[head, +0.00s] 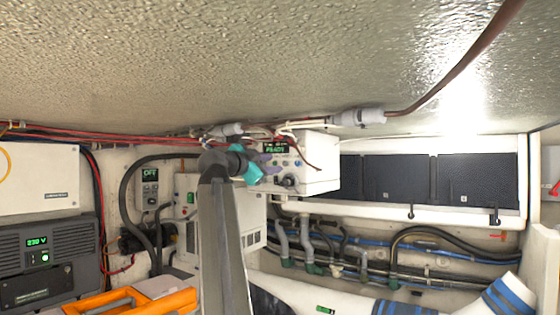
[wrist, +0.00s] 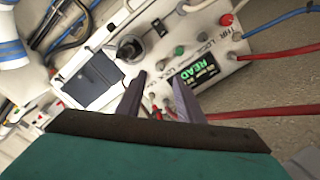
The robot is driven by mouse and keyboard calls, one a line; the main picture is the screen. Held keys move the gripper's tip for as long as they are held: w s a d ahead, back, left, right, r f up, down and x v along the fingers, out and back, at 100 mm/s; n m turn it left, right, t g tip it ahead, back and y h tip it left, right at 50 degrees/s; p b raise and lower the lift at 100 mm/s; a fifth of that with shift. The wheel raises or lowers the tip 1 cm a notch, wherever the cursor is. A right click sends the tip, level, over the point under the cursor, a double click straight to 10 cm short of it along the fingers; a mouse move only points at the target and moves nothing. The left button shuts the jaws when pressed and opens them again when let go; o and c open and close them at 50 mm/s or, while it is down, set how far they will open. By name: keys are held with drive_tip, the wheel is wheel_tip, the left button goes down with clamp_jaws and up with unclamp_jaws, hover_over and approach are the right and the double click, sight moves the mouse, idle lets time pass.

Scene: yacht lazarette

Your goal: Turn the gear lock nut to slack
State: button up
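I cannot pick out the gear lock nut with certainty. A white control box (head: 318,162) with a green lit display reading "READY" and a black round knob (head: 289,181) hangs under the ceiling. In the wrist view the knob (wrist: 130,48), the display (wrist: 194,76) and small coloured buttons show, with small lettering that is hard to read. My gripper (head: 268,164) is in front of the box's face. In the wrist view my gripper (wrist: 159,80) has its two fingers apart, with nothing seen between them, just short of the panel beside the display.
Red cables (wrist: 262,113) run close to the right fingertip, and a blue cable leaves the box's corner. Dark cabinets (head: 398,180) stand to the right. Hoses and pipes (head: 375,255) run below. An orange frame (head: 150,303) is at lower left. The ceiling is close above.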

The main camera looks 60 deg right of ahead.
sight(284, 164)
drive_tip(key=shift+d+p, duration=1.1)
drive_tip(key=shift+d, duration=2.05)
clamp_jaws()
drive_tip(key=shift+s+a+f, duration=0.1)
drive_tip(key=shift+a, duration=0.3)
drive_tip(key=shift+d, duration=0.35)
